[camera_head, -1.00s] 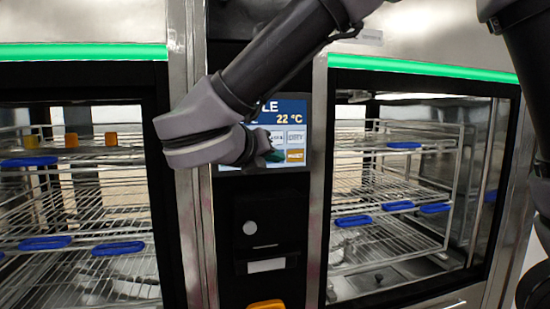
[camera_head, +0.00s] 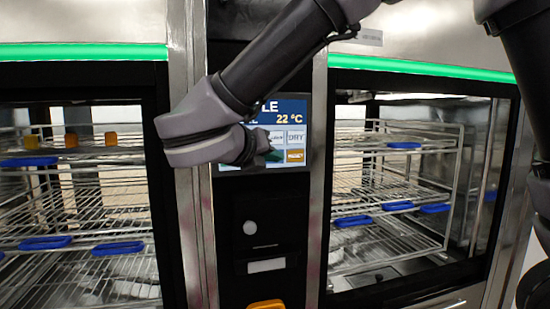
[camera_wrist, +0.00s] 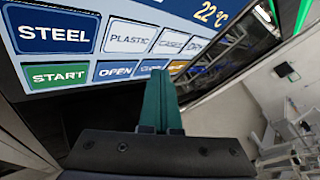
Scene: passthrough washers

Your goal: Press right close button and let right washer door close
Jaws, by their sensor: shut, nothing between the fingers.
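The control panel (camera_head: 292,110) between the two washers shows a lit screen reading 22 °C. In the wrist view the close button (camera_wrist: 149,66) is partly covered by my fingertips, between the open button (camera_wrist: 114,70) and the reset button. My gripper (camera_head: 275,156) is shut and empty, its green fingers (camera_wrist: 160,100) together with their tips at the close button. I cannot tell whether they touch it. The right washer (camera_head: 395,175) has a wire rack with blue handles behind its opening. A dark band (camera_head: 405,292) runs along the opening's lower edge.
The left washer (camera_head: 80,180) stands beside the panel, with wire shelves, blue handles and small orange items inside. A steel post (camera_head: 317,190) separates the panel from the right washer. An orange part (camera_head: 266,304) sits low under the panel.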

